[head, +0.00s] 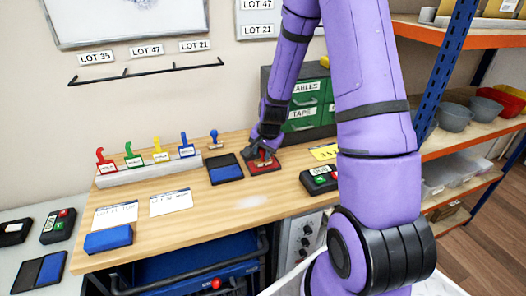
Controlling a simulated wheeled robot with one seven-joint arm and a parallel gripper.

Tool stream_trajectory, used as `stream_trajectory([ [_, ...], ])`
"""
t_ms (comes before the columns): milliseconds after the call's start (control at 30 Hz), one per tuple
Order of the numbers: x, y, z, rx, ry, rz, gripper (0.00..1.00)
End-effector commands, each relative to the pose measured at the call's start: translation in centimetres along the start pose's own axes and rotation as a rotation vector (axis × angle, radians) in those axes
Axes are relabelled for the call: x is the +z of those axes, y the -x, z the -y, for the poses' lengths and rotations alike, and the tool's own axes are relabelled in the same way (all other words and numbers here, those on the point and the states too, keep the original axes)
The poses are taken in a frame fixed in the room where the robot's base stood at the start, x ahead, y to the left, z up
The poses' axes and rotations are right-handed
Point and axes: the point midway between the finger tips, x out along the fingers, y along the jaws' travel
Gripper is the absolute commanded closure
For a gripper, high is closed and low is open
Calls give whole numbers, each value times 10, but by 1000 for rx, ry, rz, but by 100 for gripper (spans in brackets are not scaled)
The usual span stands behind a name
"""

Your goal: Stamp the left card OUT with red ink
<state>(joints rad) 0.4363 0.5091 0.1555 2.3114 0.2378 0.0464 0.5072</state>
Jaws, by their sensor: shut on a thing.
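My gripper (263,155) is shut on a small stamp at the red ink pad (266,168). The fingers hide most of the stamp, and I cannot tell whether it touches the pad. The blue ink pad (225,170) lies just left of the red one. The left card (115,215) and the right card (170,202) lie flat on the wooden bench, left of my gripper. Their print is too small to read, and I see no clear red mark on the left card.
A small blue stamp (214,138) stands behind the pads. A blue block (108,240) lies before the left card. A black device (320,179) sits right. Bench space between the cards and pads is clear.

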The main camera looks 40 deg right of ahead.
Motion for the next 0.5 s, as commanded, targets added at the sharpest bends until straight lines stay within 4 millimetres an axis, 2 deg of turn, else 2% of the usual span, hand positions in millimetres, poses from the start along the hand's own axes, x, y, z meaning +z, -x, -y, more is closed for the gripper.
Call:
stream_trajectory([
  [167,1,1,-1,2,0,3,84],
  [500,-3,23,6,1,0,0,84],
])
